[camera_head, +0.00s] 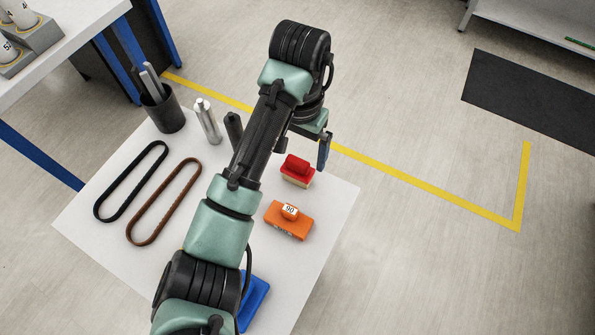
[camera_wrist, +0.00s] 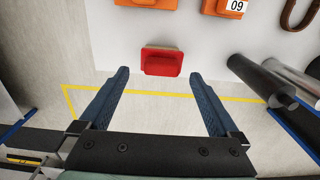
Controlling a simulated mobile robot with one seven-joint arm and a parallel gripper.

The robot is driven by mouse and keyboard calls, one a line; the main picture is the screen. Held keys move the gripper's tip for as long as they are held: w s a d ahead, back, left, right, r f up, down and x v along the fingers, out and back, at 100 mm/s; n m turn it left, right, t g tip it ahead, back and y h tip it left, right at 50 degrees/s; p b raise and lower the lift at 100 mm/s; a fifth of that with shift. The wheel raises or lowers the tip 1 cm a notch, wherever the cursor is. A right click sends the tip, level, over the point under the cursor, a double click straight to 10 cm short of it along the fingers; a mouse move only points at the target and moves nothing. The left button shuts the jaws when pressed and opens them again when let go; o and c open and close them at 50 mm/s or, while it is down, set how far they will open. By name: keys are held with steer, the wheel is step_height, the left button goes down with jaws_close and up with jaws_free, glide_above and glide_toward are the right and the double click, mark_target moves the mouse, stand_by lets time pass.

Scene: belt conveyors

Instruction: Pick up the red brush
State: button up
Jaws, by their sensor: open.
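The red brush (camera_head: 297,168) has a red body with a red grip on top and a pale bristle layer below. It stands on the white table near its far right edge. In the wrist view the red brush (camera_wrist: 162,62) lies just beyond the fingertips, centred between them. My gripper (camera_wrist: 157,75) is open and empty, its two blue fingers apart above the table edge. In the head view my gripper (camera_head: 323,150) is partly hidden by my arm, with one blue finger showing to the right of the brush.
Floor right of the table is clear.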

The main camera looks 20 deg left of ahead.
mark_target(298, 161)
step_height(298, 161, down, 4)
steer(key=shift+a+r, duration=0.15)
steer(key=shift+s, duration=0.1)
steer(key=c, duration=1.5)
